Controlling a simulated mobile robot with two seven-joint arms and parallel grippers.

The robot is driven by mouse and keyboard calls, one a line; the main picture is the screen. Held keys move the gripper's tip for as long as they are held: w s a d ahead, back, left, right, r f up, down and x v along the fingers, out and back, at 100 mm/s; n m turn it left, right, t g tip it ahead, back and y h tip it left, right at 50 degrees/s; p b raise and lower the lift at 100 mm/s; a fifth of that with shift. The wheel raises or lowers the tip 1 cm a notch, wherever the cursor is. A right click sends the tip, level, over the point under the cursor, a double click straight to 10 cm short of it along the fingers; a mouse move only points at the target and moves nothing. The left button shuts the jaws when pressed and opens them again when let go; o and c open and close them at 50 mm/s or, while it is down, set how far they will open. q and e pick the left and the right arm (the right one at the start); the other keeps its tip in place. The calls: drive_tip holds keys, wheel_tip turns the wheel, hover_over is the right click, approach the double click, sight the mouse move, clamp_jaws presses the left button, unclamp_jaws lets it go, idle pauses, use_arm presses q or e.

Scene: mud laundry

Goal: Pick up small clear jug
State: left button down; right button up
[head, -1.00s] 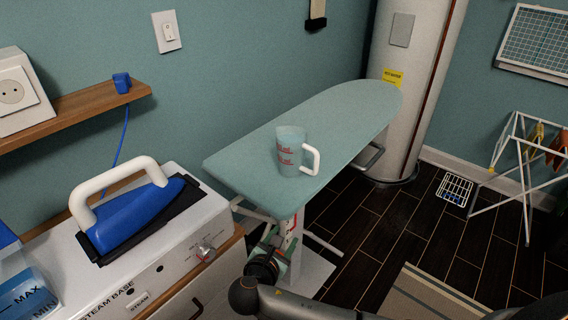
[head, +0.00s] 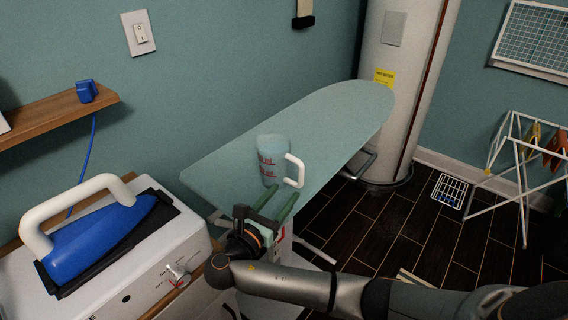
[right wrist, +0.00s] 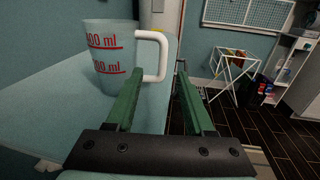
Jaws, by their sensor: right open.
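The small clear jug (head: 270,160) stands upright on the ironing board (head: 330,115), with red markings and a white handle on its right side. It also shows in the right wrist view (right wrist: 106,58), at upper left, its handle just beyond the fingers. My right gripper (head: 273,198) is open and empty, just in front of the jug near the board's front edge. In the right wrist view its two green fingers (right wrist: 155,95) point forward, apart from each other, with the jug ahead and left of them. My left gripper is not in view.
A blue iron (head: 95,235) with a white handle rests on the steam base (head: 150,270) at left. A wooden shelf (head: 55,118) is on the wall. A white cylindrical tank (head: 395,80) stands behind the board. A drying rack (head: 510,165) is at far right.

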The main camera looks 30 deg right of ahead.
sight(300, 175)
drive_tip(key=x, duration=0.7)
drive_tip(key=shift+s+r, duration=0.1)
drive_tip(key=x, duration=0.4)
drive_tip(key=shift+s+d+r, duration=0.15)
drive_tip(key=shift+s+d, duration=0.05)
drive_tip(key=shift+d, duration=0.05)
drive_tip(key=shift+w+d, duration=0.35)
drive_tip(key=shift+d, duration=0.15)
clamp_jaws()
idle(0.4)
